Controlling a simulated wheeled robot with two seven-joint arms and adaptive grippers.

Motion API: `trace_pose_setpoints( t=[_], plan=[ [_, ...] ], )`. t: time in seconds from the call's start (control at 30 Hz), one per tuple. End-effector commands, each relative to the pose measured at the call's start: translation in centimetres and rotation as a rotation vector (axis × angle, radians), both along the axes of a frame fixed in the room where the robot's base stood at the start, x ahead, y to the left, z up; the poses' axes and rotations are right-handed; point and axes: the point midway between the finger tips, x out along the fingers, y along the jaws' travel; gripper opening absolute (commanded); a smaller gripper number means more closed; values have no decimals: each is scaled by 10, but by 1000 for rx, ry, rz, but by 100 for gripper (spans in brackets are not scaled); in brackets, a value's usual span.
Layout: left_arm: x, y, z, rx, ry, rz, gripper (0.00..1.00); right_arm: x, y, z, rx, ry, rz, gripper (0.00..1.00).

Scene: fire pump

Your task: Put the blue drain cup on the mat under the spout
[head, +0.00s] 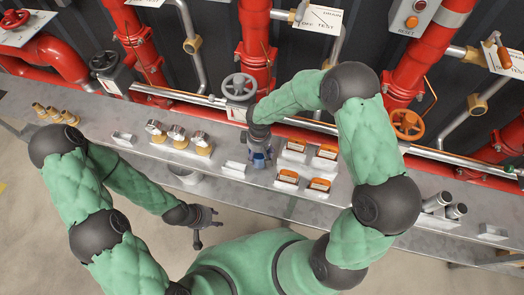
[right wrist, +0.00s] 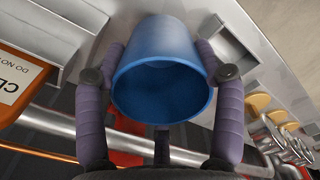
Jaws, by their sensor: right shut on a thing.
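The blue drain cup (right wrist: 160,70) is held between the two fingers of my right gripper (right wrist: 160,76), one finger on each side, with its open mouth facing the wrist camera. In the head view the blue cup (head: 261,160) shows partly at the end of my right gripper (head: 260,152), over the middle of the grey bench. The gripper covers part of it, and I cannot tell whether it touches the bench. My left gripper (head: 205,222) hangs empty in front of the bench, fingers spread. I cannot make out the mat or the spout.
The narrow grey bench (head: 345,215) carries several orange-labelled blocks (head: 319,185) right of the cup, several gauges (head: 177,136) left of it and brass fittings (head: 55,114) farther left. Red pipes, a grey handwheel (head: 239,87) and an orange handwheel (head: 407,122) stand behind.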

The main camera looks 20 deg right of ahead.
Motion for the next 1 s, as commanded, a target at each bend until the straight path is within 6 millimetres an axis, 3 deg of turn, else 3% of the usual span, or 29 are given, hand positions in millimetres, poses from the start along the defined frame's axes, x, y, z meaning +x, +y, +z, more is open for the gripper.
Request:
trace_pose_setpoints(
  t=[0.4,0.6,1.0],
  plan=[
    [0,0,-9,0,0,0,40,28,-17,-6,0,0,-1,35],
    [0,0,-25,0,0,0,40,26,-16,-36,0,1,0,35],
    [0,0,-27,0,0,0,40,27,-16,-38,1,-1,0,35]
  ],
)
